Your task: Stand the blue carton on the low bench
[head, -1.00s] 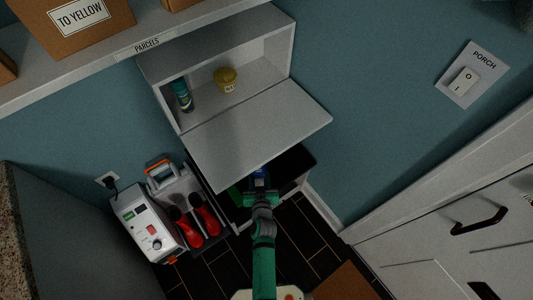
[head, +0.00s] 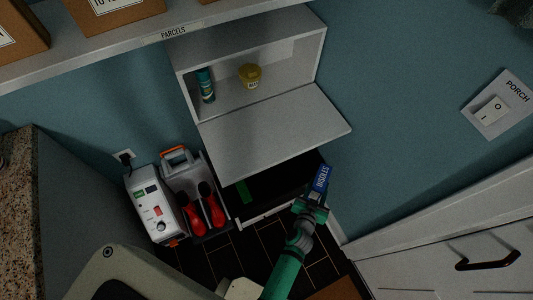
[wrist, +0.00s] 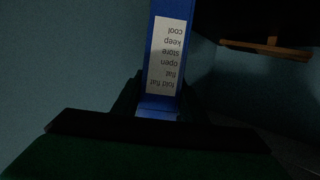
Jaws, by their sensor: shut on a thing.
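The blue carton (head: 321,178), marked INSOLES, is held in my gripper (head: 314,204), to the right of the dark-topped low unit. In the wrist view the carton (wrist: 168,50) shows a white label with upside-down text, and its near end lies between the dark fingers (wrist: 158,112). The carton's far end is out of that frame. No thing is clearly readable as the low bench. A low unit (head: 275,215) with a dark inside or top and a pale front edge is under the cabinet flap, and a brown flat surface (head: 338,290) shows at the bottom edge.
The wall cabinet's flap (head: 280,130) hangs open above the low unit. A white machine (head: 153,208) and red boots (head: 205,212) stand to the left. A white door (head: 465,235) is at right. Dark floor tiles (head: 240,255) show between.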

